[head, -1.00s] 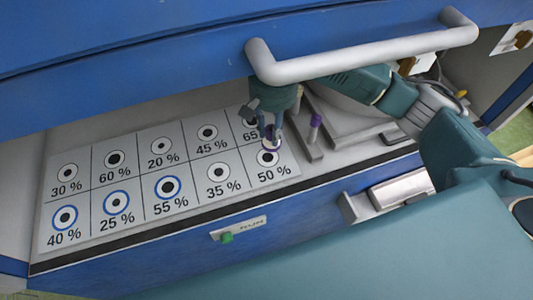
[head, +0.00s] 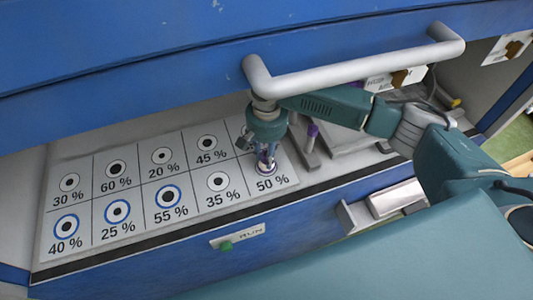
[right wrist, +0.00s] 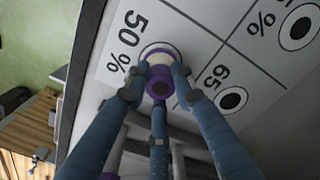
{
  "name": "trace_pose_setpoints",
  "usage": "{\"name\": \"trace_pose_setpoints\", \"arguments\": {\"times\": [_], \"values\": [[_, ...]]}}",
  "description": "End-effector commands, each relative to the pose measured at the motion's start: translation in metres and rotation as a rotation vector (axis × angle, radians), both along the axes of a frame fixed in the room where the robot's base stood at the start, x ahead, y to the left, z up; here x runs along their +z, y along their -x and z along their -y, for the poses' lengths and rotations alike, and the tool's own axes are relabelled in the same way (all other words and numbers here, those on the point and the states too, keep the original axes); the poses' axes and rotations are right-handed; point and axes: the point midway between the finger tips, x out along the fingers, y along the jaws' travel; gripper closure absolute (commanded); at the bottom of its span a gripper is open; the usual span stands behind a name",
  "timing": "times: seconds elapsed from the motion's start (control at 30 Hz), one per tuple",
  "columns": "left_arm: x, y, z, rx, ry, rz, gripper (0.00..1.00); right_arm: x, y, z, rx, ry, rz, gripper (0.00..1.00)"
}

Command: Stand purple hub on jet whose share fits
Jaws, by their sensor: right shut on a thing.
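The purple hub (right wrist: 159,83) is a small piece with purple ends and a pale middle; in the head view it is mostly hidden between the fingers. My right gripper (head: 266,164) is shut on it, pointing down over the 50 % cell. In the right wrist view, my right gripper's fingers (right wrist: 160,78) surround the hub, and its far end overlaps the 50 % ring. I cannot tell whether it touches the plate. The grey plate (head: 92,181) carries black-dotted rings with percent labels. The 40, 25 and 55 % rings are blue. My left gripper is not in view.
A thick grey handle bar (head: 350,64) on the blue upper panel (head: 120,60) overhangs the work area. A green button (head: 226,246) sits on the front edge.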

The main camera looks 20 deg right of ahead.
Motion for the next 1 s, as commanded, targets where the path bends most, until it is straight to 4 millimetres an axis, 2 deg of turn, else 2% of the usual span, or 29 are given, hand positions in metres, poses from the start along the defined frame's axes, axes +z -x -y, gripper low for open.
{"name": "trace_pose_setpoints", "arguments": {"times": [0.2,0.23,0.3,0.67,1.0], "values": [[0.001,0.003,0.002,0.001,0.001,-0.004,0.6,0.0,0.0,-0.001,0.0,-0.001,0.001,1.0],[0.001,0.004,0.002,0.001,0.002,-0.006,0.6,-0.001,0.0,0.0,0.001,-0.001,0.001,0.71],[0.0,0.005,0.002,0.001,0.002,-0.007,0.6,-0.001,0.0,0.0,0.001,0.0,0.0,0.57],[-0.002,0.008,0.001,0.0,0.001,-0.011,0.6,0.003,-0.001,0.0,0.001,-0.001,0.002,0.56],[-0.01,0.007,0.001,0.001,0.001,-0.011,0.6,0.056,-0.001,-0.001,0.0,-0.002,0.004,0.56]]}}
